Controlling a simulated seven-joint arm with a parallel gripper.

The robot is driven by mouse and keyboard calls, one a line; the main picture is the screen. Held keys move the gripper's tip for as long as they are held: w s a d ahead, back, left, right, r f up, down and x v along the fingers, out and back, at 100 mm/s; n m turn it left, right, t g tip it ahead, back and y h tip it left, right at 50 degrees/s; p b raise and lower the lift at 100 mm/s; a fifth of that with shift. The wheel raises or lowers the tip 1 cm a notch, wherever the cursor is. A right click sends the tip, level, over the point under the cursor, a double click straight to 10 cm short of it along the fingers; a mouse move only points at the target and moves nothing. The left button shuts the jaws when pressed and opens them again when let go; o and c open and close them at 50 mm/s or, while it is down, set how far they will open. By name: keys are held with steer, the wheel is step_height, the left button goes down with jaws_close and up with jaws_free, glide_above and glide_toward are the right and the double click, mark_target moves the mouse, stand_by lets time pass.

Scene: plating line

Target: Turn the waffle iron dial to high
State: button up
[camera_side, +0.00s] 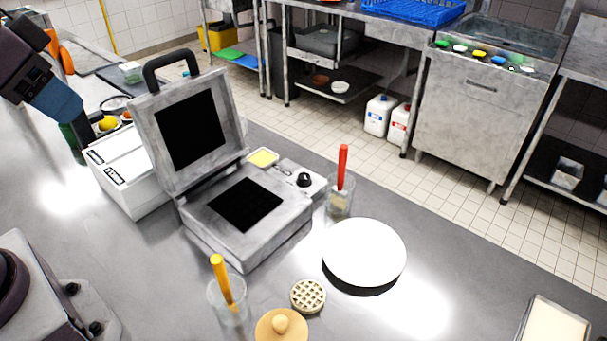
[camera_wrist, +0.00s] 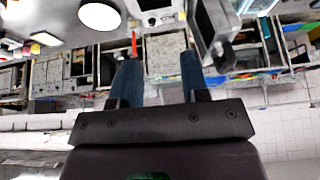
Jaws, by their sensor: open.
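The waffle iron (camera_side: 245,215) stands on the steel counter with its lid (camera_side: 150,115) raised, showing dark square plates. Its black round dial (camera_side: 304,180) sits on a light panel at the right of the base. The dial setting is too small to read. My gripper (camera_side: 58,100) is at the upper left in the side view, well apart from the dial and left of the raised lid. In the wrist view my gripper (camera_wrist: 158,66) has its two blue fingers spread with nothing between them. The waffle iron (camera_wrist: 214,25) also shows there, beyond the fingertips.
A clear cup with a red-handled tool (camera_side: 342,170) stands close right of the dial. A white round plate (camera_side: 364,250), a small waffle (camera_side: 308,296) and a cup with a yellow-handled tool (camera_side: 222,285) are in front. A white box (camera_side: 130,175) stands left of the iron.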

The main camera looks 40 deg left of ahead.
steer(key=w+d+f+n+t+h, duration=0.2)
steer(key=w+d+n, duration=0.4)
steer(key=w, duration=0.6)
steer(key=w+d+f+n+t+h, duration=0.15)
steer(key=w+d+n, duration=0.4)
steer(key=w, duration=0.75)
steer(key=w+d+f+n+t+h, duration=0.15)
steer(key=w+d+n, duration=0.45)
steer(key=w, duration=0.6)
steer(key=w+a+f+n+y, duration=0.35)
steer(key=w+n, duration=0.25)
steer(key=n, duration=0.5)
steer(key=n+g+y, duration=0.2)
steer(key=n+g, duration=0.9)
steer(key=n, duration=1)
glide_toward(304, 176)
steer(key=shift+h, duration=0.25)
steer(key=f, duration=0.9)
steer(key=shift+s+a, duration=0.1)
steer(key=shift+a, duration=0.1)
